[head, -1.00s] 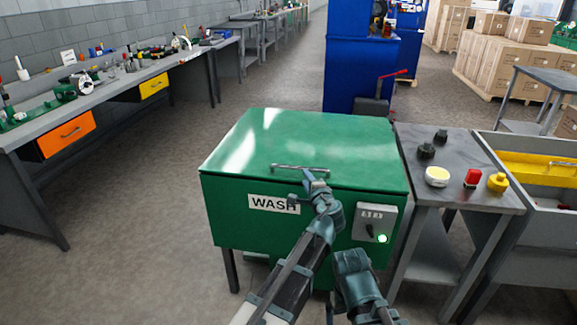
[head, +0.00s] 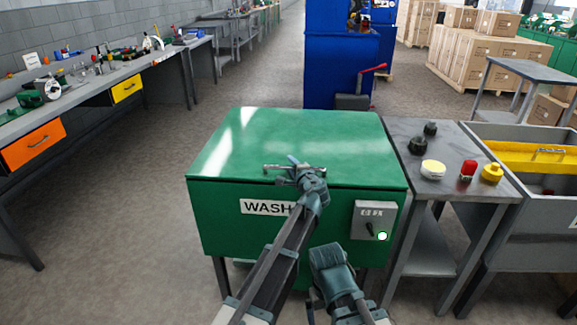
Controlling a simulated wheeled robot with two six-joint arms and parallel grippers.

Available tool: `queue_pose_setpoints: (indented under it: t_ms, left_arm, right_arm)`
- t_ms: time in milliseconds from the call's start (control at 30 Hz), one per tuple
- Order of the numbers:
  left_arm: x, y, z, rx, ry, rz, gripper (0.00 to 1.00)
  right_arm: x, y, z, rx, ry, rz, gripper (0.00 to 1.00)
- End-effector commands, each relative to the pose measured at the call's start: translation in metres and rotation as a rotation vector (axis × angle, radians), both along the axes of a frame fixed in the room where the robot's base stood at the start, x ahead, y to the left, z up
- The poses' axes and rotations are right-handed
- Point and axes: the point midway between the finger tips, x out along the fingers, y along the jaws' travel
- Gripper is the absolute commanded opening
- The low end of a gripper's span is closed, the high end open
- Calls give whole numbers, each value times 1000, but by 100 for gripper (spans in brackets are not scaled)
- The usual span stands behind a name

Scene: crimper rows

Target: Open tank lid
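The green wash tank (head: 222,228) stands in front of me with its green lid (head: 245,145) closed. A metal bar handle (head: 272,168) lies along the lid's front edge. My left gripper (head: 296,168) is at the handle, near its middle. Its fingers overlap the bar, and I cannot tell whether they are closed around it.
A control box (head: 374,220) with a lit green lamp is on the tank's front right. A grey bin (head: 548,248) stands further right. The floor (head: 130,235) on the left is clear.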

Motion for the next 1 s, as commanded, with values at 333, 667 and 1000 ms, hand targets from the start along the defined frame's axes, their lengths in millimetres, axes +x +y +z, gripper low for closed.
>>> queue_pose_setpoints:
  t_ms: [333, 667, 1000]
  left_arm:
    - [0, 0, 0, 0, 0, 0, 0]
    - [0, 0, 0, 0, 0, 1, 0]
    - [0, 0, 0, 0, 0, 1, 0]
  right_arm:
    - [0, 0, 0, 0, 0, 0, 100]
    - [0, 0, 0, 0, 0, 0, 100]
    - [0, 0, 0, 0, 0, 0, 100]
